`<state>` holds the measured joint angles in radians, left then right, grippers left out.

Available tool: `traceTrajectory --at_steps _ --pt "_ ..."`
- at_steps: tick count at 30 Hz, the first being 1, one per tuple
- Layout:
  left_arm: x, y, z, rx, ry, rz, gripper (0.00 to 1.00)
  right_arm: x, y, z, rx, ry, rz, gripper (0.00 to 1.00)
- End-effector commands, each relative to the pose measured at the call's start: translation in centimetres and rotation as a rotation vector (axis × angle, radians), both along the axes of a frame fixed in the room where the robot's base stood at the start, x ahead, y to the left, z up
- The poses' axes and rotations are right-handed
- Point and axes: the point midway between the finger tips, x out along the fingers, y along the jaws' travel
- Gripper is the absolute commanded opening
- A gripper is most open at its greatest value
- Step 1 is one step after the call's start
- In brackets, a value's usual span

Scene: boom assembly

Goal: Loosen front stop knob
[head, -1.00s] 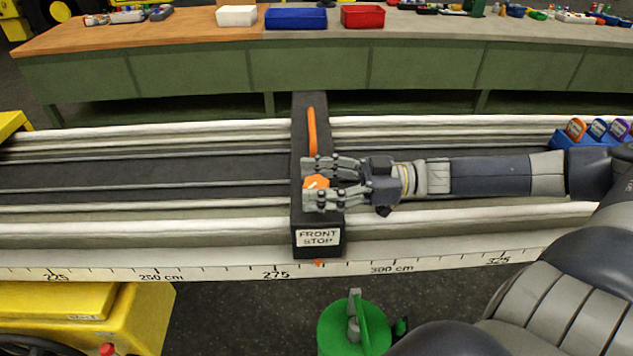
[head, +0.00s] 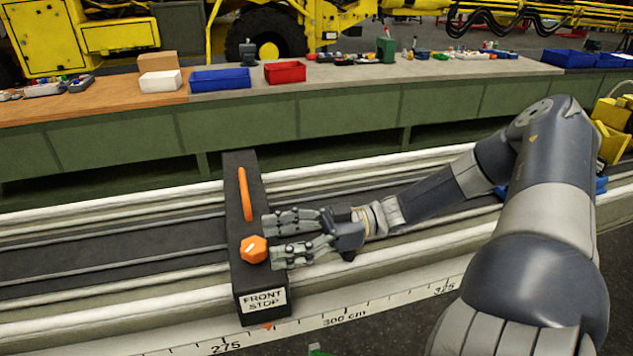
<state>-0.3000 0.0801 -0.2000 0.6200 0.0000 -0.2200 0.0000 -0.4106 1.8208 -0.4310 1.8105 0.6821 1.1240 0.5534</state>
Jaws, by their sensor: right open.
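The front stop (head: 237,268) is a black block lying across the rail bed, with a white "FRONT STOP" label at its near end. Its orange knob (head: 253,249) sits on top, in full view. An orange handle bar (head: 245,194) lies farther back on the same block. My right gripper (head: 268,239) is open, its fingers pointing left, with the tips just right of the knob. No part of the knob is hidden by the fingers. Whether a fingertip touches it I cannot tell. My left gripper is not in view.
White-edged rails (head: 110,305) run across the view, with a centimetre scale (head: 345,318) along the near edge. Behind stands a green workbench (head: 330,120) with a blue bin (head: 220,79) and a red bin (head: 285,71). A yellow machine (head: 120,35) stands farther back.

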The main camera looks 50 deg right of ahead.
Motion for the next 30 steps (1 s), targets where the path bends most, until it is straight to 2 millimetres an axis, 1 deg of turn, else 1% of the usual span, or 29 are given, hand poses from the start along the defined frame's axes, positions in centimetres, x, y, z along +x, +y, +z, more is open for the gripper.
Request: traceTrajectory --at_steps 9,15,20,30 --pt "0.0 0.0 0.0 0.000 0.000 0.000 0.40 -2.3 -4.1 0.0 -0.003 -0.001 -0.001 0.60" --pt "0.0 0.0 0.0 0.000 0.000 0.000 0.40 -3.3 -5.7 0.0 -0.001 0.000 0.000 0.60" --pt "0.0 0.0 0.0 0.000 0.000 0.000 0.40 -3.6 -6.0 0.0 -0.001 0.001 0.000 0.60" --pt "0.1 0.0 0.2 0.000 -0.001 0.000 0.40 -3.6 -5.9 0.0 0.001 0.000 -0.003 0.61"
